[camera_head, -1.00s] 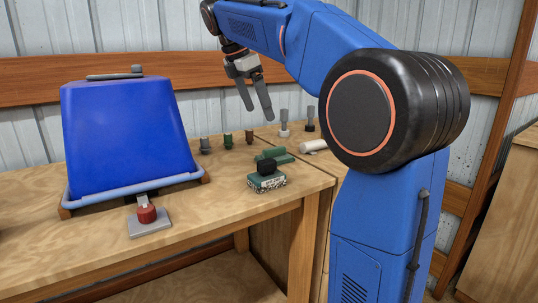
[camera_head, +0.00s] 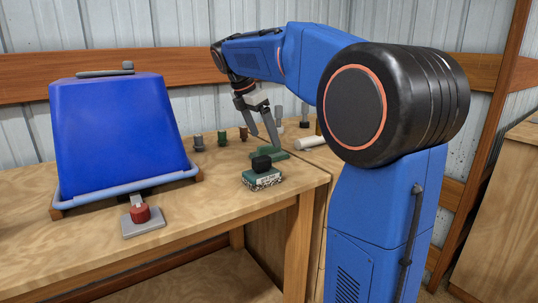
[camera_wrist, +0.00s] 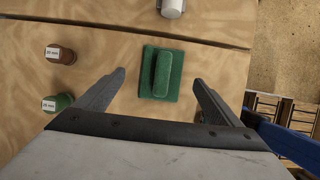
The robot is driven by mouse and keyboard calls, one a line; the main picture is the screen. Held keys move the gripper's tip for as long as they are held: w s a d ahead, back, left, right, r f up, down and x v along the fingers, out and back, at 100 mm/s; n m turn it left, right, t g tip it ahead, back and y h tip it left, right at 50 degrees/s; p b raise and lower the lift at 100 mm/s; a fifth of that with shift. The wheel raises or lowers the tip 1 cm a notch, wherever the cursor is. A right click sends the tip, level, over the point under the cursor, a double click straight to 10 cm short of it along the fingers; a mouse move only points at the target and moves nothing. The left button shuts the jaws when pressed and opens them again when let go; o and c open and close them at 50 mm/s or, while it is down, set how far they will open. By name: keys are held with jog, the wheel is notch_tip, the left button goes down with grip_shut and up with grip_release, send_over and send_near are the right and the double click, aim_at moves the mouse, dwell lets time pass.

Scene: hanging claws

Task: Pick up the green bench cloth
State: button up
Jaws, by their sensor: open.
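The green bench cloth (camera_head: 263,151) lies on the wooden bench, behind the black-knobbed green block. In the wrist view the cloth (camera_wrist: 174,91) is a flat green square with a raised, rounded green ridge across its middle. My gripper (camera_head: 266,141) is open and points down above the cloth. In the wrist view my gripper's fingertips (camera_wrist: 158,76) are spread to either side of the cloth, with nothing between them touching it visibly. The exact height above the cloth is hard to tell.
A green block with a black knob (camera_head: 262,177) stands in front of the cloth. A white roll (camera_head: 310,142) lies to the right. Small jars (camera_head: 222,138) stand to the left. A large blue tub (camera_head: 118,135) and a red-topped device (camera_head: 141,214) are further left.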

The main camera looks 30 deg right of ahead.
aim_at(269, 144)
jog(key=shift+s+x, duration=0.15)
jog(key=shift+x, duration=1.25)
jog(key=shift+s+x, duration=0.15)
jog(key=shift+x, duration=1.2)
jog(key=shift+c, duration=0.5)
jog(key=c, duration=1.1)
jog(key=shift+r, duration=0.1)
jog(key=shift+c, duration=0.3)
